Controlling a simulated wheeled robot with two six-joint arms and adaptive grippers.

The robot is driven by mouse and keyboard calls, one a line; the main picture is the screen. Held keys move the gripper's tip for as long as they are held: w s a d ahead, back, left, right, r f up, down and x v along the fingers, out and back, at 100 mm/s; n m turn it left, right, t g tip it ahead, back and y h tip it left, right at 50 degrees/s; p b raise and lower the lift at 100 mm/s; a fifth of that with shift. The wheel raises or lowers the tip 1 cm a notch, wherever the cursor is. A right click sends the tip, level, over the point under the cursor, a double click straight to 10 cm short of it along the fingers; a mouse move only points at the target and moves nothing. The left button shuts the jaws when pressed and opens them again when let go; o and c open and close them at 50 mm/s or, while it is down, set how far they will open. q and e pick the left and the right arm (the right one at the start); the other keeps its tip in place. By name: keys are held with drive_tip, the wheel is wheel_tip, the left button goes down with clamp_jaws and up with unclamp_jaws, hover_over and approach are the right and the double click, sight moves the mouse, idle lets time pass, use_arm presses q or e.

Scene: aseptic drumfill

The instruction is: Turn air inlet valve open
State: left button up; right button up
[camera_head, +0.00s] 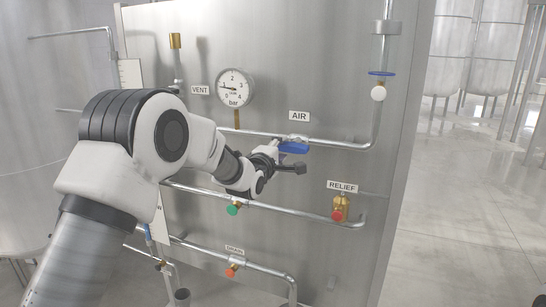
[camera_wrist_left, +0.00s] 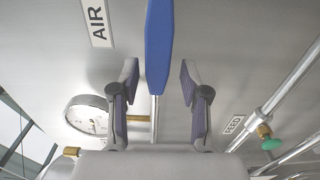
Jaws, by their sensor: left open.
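The air inlet valve has a blue lever handle (camera_head: 294,148) on the horizontal pipe below the AIR label (camera_head: 299,116). The handle lies along the pipe in the head view. My left gripper (camera_head: 288,158) is at the handle, partly in front of the pipe. In the left wrist view the blue handle (camera_wrist_left: 159,50) runs down between the two spread fingers of the left gripper (camera_wrist_left: 160,85), with a gap on both sides. The gripper is open and holds nothing. The valve body is mostly hidden by the gripper. My right gripper is not in view.
A pressure gauge (camera_head: 235,87) is left of the valve, near the VENT label (camera_head: 200,90). A second blue handle (camera_head: 382,73) is at upper right. A red-knobbed relief valve (camera_head: 339,213), green knob (camera_head: 233,209) and lower drain pipe (camera_head: 260,267) sit below. Open floor lies right.

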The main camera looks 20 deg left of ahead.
use_arm(q)
drive_tip(key=s, duration=1)
drive_tip(key=shift+s+a, duration=0.2)
drive_tip(key=s+f+g, duration=0.3)
drive_tip(key=s+f, duration=0.1)
drive_tip(key=f, duration=0.8)
drive_tip(key=s+d+f+m+g, duration=0.1)
drive_tip(key=s+f+g, duration=0.25)
drive_tip(key=f, duration=0.95)
drive_tip(key=s+f+g, duration=0.2)
drive_tip(key=s+f, duration=0.3)
drive_tip(key=f, duration=0.7)
drive_tip(key=s+f+m+g, duration=0.3)
drive_tip(key=s+f, duration=0.3)
drive_tip(key=s, duration=0.4)
drive_tip(key=s+f+m+g, duration=0.25)
drive_tip(key=s+f, duration=0.35)
drive_tip(key=s, duration=0.3)
drive_tip(key=s+m+g, duration=0.4)
drive_tip(key=s+m, duration=0.7)
drive_tip(key=s, duration=0.1)
drive_tip(key=shift+s+d+f+y, duration=0.3)
drive_tip(key=shift+d, duration=0.05)
